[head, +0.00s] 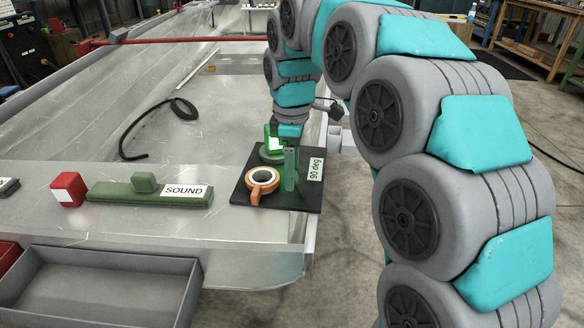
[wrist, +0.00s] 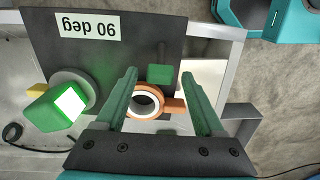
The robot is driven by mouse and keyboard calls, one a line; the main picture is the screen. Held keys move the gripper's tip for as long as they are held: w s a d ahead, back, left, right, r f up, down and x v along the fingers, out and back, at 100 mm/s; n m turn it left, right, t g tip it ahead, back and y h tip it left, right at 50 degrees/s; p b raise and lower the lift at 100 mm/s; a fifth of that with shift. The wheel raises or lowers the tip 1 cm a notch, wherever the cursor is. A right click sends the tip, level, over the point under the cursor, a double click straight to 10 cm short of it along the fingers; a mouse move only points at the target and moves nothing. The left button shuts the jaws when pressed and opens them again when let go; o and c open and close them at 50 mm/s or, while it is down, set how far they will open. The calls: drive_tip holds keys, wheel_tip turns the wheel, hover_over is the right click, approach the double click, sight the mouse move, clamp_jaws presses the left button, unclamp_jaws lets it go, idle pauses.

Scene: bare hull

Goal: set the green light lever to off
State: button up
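A black board labelled "90 deg" (wrist: 130,50) lies on the near right corner of the metal surface. On it, in the wrist view, a small green block (wrist: 159,74) with a thin dark bar looks like the lever; I cannot tell its setting. A green box with a bright white face (wrist: 62,105) sits on a grey disc beside it and looks like a lit lamp; it also shows in the head view (head: 272,146). My gripper (wrist: 158,78) is open above the board, its fingertips on either side of the green block in view. Contact cannot be told.
An orange mug-like ring (wrist: 145,103) with a handle stands close to the block, partly between my fingers in the wrist view. To the left are a green "SOUND" slab (head: 150,193), a red and white block (head: 68,190) and a grey open tray (head: 100,285). A black hose (head: 135,130) lies behind.

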clamp_jaws()
idle(0.3)
idle(0.9)
